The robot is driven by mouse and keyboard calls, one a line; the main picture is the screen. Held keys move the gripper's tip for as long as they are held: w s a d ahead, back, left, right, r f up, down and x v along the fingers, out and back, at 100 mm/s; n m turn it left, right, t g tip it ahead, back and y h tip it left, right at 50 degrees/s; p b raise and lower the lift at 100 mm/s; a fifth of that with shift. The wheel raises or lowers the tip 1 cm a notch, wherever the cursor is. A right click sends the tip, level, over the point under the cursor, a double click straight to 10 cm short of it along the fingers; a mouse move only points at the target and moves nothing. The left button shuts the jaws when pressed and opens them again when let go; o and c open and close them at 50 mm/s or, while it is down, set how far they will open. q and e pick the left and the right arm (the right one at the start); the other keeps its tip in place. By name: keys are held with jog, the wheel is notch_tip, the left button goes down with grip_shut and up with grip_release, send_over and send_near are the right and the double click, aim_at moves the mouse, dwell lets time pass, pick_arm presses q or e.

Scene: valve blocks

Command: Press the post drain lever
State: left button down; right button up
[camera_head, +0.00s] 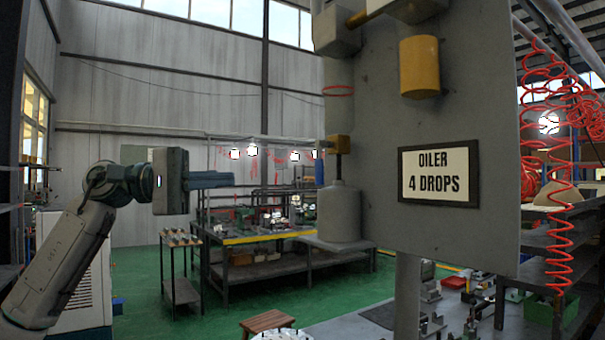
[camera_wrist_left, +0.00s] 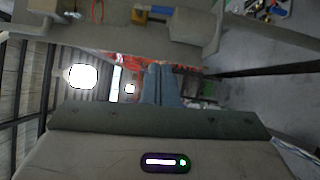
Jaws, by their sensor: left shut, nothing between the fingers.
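A grey panel (camera_head: 460,110) stands upright at the right of the head view. A label reading OILER 4 DROPS (camera_head: 438,176) is on it. At its left edge, a brass block (camera_head: 339,144) sits above a grey bottle-shaped cup (camera_head: 338,212). A short upright blue piece (camera_head: 319,167), which looks like a lever, is beside the block. The brass block also shows at the top of the left wrist view (camera_wrist_left: 140,15). My left gripper (camera_head: 230,179) is shut and empty, left of the blue piece and apart from it, pointing right. Its fingers show in the wrist view (camera_wrist_left: 160,84). My right gripper is out of view.
A yellow cylinder (camera_head: 420,66) hangs on the panel's upper part. A workbench (camera_head: 285,235) with several items stands behind. Red coiled hoses (camera_head: 535,120) hang at the right by a shelf. The space between my left gripper and the panel looks clear.

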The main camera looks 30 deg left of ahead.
pick_arm(q)
jog(key=shift+s+r, duration=0.1)
jog(key=shift+s, duration=0.1)
jog(key=shift+d, duration=0.1)
jog(key=s+d+p+x, duration=0.1)
jog(key=s+p+x, duration=0.1)
jog(key=p+x, duration=0.8)
jog(key=x, duration=0.3)
jog(key=shift+s+d, duration=0.2)
jog(key=shift+s, duration=0.1)
jog(key=shift+w, duration=0.1)
